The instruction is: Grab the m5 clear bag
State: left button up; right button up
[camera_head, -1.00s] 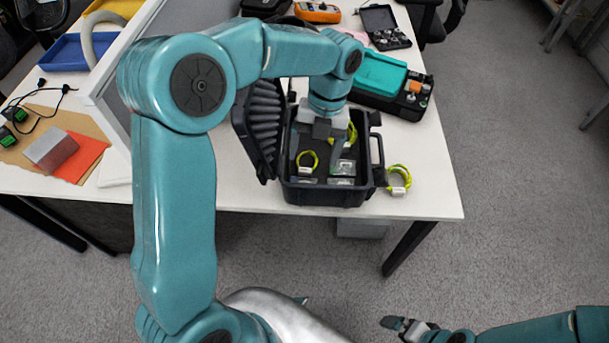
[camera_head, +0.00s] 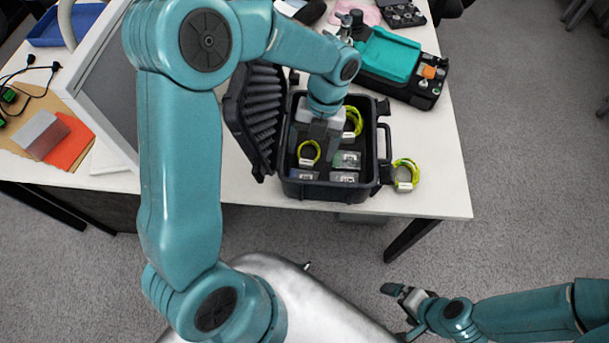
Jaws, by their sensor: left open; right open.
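An open black case (camera_head: 330,196) stands near the front edge of the white table. Several small clear bags lie inside it: one at the right (camera_head: 347,160), one at the front right (camera_head: 343,177) and one at the front left (camera_head: 304,174). Their labels are too small to read, so I cannot tell which is the m5 bag. My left gripper (camera_head: 317,142) is open, pointing down into the case's left-middle part, behind the bags. My arm hides the back of the case. My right gripper (camera_head: 403,308) is open and empty, low over the floor at the lower right.
Yellow-green coils lie in the case (camera_head: 308,153) and on the table right of it (camera_head: 406,174). The case lid (camera_head: 256,117) stands open on the left. A black device with a teal cover (camera_head: 392,62) stands behind. An orange sheet (camera_head: 70,143) lies far left.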

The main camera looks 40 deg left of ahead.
aim_at(305, 177)
pick_arm(q)
jog(key=x, duration=0.3)
jog(key=shift+s, duration=0.25)
jog(key=shift+d+x, duration=0.15)
jog(key=shift+x, duration=1.15)
jog(key=shift+d+x, duration=0.1)
jog(key=shift+x, duration=1.2)
jog(key=shift+s, duration=0.25)
jog(key=c, duration=0.7)
